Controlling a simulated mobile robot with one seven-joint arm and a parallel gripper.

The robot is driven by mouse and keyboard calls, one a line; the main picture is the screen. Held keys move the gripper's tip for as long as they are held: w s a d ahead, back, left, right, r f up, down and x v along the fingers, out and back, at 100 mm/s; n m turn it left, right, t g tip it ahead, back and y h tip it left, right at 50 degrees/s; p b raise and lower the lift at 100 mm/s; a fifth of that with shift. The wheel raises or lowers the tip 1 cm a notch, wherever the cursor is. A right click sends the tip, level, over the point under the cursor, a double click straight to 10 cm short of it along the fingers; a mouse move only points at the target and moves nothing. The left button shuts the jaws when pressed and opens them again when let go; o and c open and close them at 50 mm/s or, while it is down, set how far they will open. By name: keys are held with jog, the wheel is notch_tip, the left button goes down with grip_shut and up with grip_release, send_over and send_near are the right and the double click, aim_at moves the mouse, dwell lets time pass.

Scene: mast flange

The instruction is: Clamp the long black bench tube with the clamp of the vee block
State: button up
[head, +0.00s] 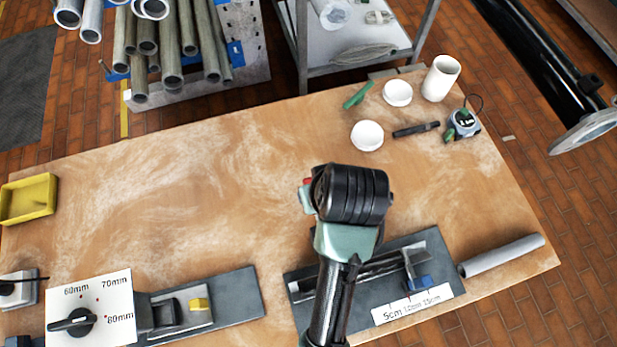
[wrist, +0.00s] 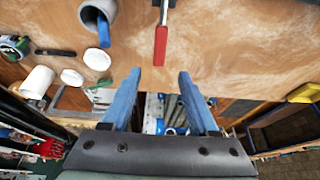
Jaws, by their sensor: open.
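My gripper (wrist: 158,76) shows in the wrist view with its two blue fingers apart and nothing between the tips. A red handle (wrist: 160,45) on a thin metal rod hangs just beyond the tips, apart from them; it looks like a clamp lever. In the head view my arm hides the fingers and part of a dark base plate (head: 300,272). A dark bar-like piece (head: 378,267) lies along this plate; I cannot tell whether it is the black bench tube. The vee block is not clearly seen.
A grey tube (head: 503,255) lies at the right edge. A dial plate (head: 92,305) and yellow tray (head: 28,199) are at left. White cup (head: 441,78) stands at back right. The middle bench is clear.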

jog(key=p+x, duration=0.1)
jog(key=x, duration=1.1)
jog(key=shift+f, duration=0.1)
grip_shut()
dwell(1.1)
